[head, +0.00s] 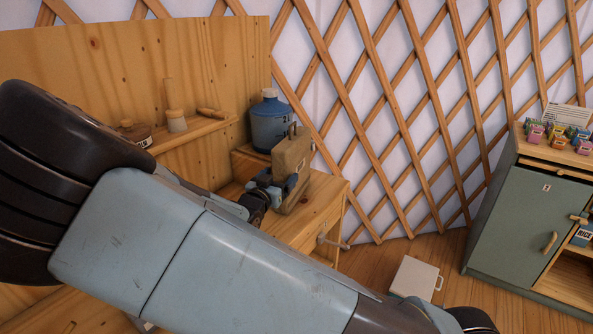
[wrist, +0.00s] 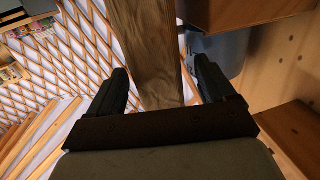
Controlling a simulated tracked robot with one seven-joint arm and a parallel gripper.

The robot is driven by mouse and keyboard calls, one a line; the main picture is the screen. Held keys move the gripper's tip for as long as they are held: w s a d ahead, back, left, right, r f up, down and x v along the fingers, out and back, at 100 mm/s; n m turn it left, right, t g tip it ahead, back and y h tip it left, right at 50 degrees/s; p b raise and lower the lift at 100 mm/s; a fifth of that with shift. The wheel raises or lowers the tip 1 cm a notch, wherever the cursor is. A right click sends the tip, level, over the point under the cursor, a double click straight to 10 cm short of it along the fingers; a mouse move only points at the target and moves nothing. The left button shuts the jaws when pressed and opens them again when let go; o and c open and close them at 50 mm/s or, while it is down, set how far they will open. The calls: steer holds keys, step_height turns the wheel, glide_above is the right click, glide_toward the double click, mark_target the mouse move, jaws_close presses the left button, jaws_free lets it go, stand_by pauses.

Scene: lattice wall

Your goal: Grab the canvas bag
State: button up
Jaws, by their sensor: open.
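The canvas bag (head: 292,158) is tan and boxy, with a handle on top. It stands upright on the wooden bench in the head view. My gripper (head: 270,186) is right at its lower left part, and partly covers it. In the wrist view my gripper (wrist: 160,80) is open. A brown upright strip (wrist: 146,45), apparently the narrow side of the bag, lies between the two fingers. A gap shows at the right finger; I cannot tell whether either finger touches it.
A blue jug (head: 270,122) stands just behind the bag. A shelf (head: 190,135) with wooden things is at left. The bench (head: 322,205) has a crank on its side. A green cabinet (head: 520,215) stands at right. A pale box (head: 415,277) lies on the floor.

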steer(key=x, duration=0.5)
steer(key=shift+d, duration=0.15)
steer(key=shift+c, duration=0.2)
steer(key=c, duration=1.2)
